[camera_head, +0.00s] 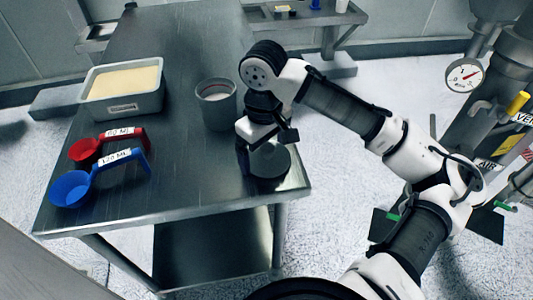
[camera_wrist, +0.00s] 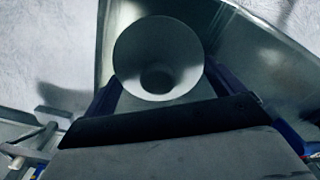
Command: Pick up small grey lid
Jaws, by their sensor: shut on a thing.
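The small grey lid (camera_head: 270,160) is at the front right corner of the metal table, below my gripper (camera_head: 265,141). In the wrist view the lid (camera_wrist: 158,45) is a round grey disc with a darker round part in its middle. My gripper's fingers (camera_wrist: 160,85) stand on either side of the lid and are shut on it. The exact contact is partly hidden by the gripper body. I cannot tell whether the lid is clear of the table or touching it; a dark patch shows just under it.
On the table (camera_head: 180,185) are a grey cup (camera_head: 216,112), a tray of pale powder (camera_head: 122,106), a red scoop (camera_head: 85,150) and a blue scoop (camera_head: 70,188). The table's front middle is bare. Machinery with a gauge (camera_head: 465,76) stands at right.

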